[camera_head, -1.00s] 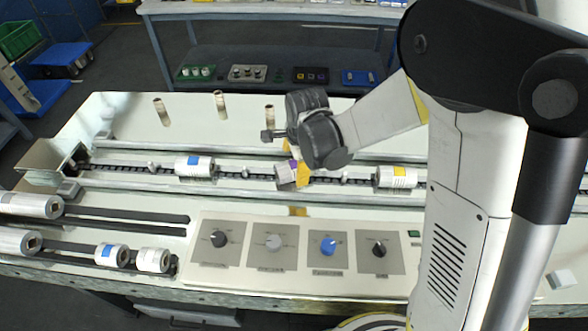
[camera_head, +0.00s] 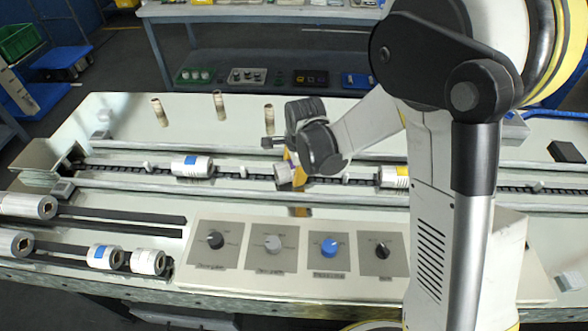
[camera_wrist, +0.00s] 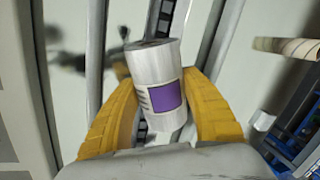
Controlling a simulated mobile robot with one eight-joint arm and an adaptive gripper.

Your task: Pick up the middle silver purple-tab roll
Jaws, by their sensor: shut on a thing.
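The silver roll with the purple tab (camera_wrist: 152,70) is held between the two yellow fingers of my gripper (camera_wrist: 162,110) in the wrist view. Its purple label faces the wrist camera. In the head view my gripper (camera_head: 293,168) is over the middle of the conveyor, and the roll (camera_head: 283,173) shows partly at its left side. The fingers and gripper body hide the rest of the roll. In the head view I cannot tell how far the roll is above the chain.
A blue-tab roll (camera_head: 192,166) lies left on the conveyor and a yellow-tab roll (camera_head: 394,177) lies right, partly behind my arm. A control panel with knobs (camera_head: 290,250) is in front. Several brown cylinders (camera_head: 219,104) stand behind. More rolls (camera_head: 103,257) lie at front left.

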